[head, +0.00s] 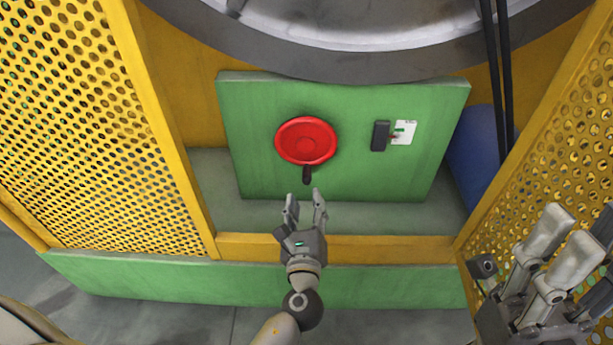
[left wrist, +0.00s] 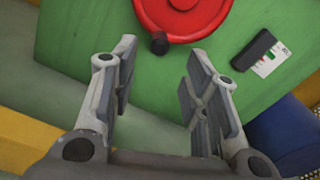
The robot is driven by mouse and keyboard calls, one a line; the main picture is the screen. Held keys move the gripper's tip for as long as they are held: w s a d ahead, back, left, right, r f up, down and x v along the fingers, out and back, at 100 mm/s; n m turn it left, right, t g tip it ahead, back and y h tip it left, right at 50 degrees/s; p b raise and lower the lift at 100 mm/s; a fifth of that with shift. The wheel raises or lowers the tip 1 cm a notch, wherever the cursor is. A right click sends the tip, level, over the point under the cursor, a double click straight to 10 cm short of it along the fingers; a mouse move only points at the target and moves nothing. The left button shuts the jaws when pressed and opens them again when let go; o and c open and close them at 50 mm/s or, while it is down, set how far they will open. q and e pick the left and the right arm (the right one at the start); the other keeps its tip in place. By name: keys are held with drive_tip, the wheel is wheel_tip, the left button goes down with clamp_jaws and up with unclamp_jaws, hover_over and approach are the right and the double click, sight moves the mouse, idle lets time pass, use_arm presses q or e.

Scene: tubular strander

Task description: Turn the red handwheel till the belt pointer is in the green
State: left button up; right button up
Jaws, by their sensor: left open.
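The red handwheel (head: 305,141) is mounted on a green panel (head: 260,103), with a dark handle knob (head: 306,174) at its lower edge. The wheel (left wrist: 183,14) and knob (left wrist: 159,43) also show at the top of the left wrist view. My left gripper (head: 306,196) is open and empty, just below the knob and apart from it. The pointer gauge (head: 403,132) is a small white plate with a green mark, right of the wheel beside a black block (head: 380,135). A reddish pointer seems to lie left of the green; its exact place is too small to tell. My right gripper (head: 558,235) is at the right edge; its fingers look apart.
Yellow perforated guards (head: 75,120) stand left and right (head: 560,130) of the panel. A yellow rail (head: 380,248) runs below it. A grey drum rim (head: 350,62) is above. Black belts (head: 498,80) and a blue cylinder (head: 473,150) are at right.

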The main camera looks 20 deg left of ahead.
sight(306, 183)
use_arm(q)
drive_tip(key=b+x, duration=0.1)
drive_tip(key=x, duration=0.8)
drive_tip(key=shift+w, duration=0.15)
drive_tip(key=shift+f, duration=0.1)
drive_tip(key=shift+c, duration=0.2)
clamp_jaws()
